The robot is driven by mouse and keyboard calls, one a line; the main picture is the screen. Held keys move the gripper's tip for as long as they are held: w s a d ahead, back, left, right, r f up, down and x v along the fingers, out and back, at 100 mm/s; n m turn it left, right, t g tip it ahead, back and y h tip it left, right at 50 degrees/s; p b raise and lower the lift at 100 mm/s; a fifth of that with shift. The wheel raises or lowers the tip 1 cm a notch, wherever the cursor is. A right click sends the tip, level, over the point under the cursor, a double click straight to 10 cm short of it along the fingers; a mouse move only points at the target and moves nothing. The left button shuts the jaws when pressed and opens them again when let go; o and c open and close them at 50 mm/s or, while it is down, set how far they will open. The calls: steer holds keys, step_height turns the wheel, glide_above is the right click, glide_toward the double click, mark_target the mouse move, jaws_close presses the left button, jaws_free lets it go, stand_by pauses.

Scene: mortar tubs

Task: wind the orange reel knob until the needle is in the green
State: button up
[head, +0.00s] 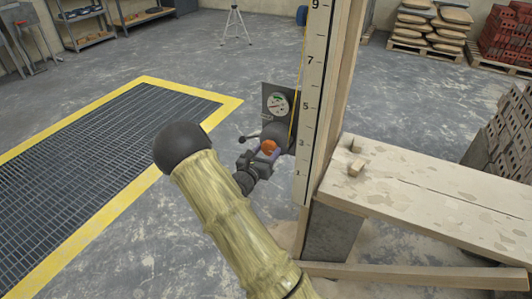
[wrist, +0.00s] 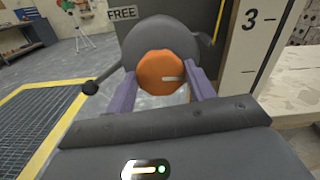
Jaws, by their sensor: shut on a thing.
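The orange reel knob (head: 268,147) sits on the front of a dark reel at the foot of the tall measuring board. The round dial (head: 277,103) is on a dark plate above the reel. Its face has some green, but the needle is too small to read. The dial is not in the wrist view.
A crank lever with a black ball (wrist: 90,87) sticks out left of the reel, beside a "FREE" label (wrist: 122,14). The numbered board (head: 313,100) stands close on the right. A plank bench (head: 430,200) is right of it. A yellow-edged grate (head: 90,130) lies left.

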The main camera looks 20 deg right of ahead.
steer(key=shift+f, duration=0.1)
steer(key=m+b, duration=0.5)
steer(key=m, duration=0.1)
steer(key=shift+f, duration=0.2)
steer(key=m+b, duration=0.6)
steer(key=b, duration=0.2)
steer(key=shift+s+f+b, duration=0.1)
steer(key=shift+f+b, duration=0.05)
steer(key=shift+b, duration=0.2)
steer(key=m+b, duration=0.6)
steer(key=b, duration=0.7)
steer(key=shift+f+m+b, duration=0.15)
steer(key=shift+m+b, duration=0.15)
steer(key=m+b, duration=0.2)
steer(key=b, duration=0.2)
steer(key=shift+r+m+b, duration=0.25)
steer(key=shift+m+b, duration=0.05)
steer(key=shift+b, duration=0.3)
steer(key=shift+r, duration=0.1)
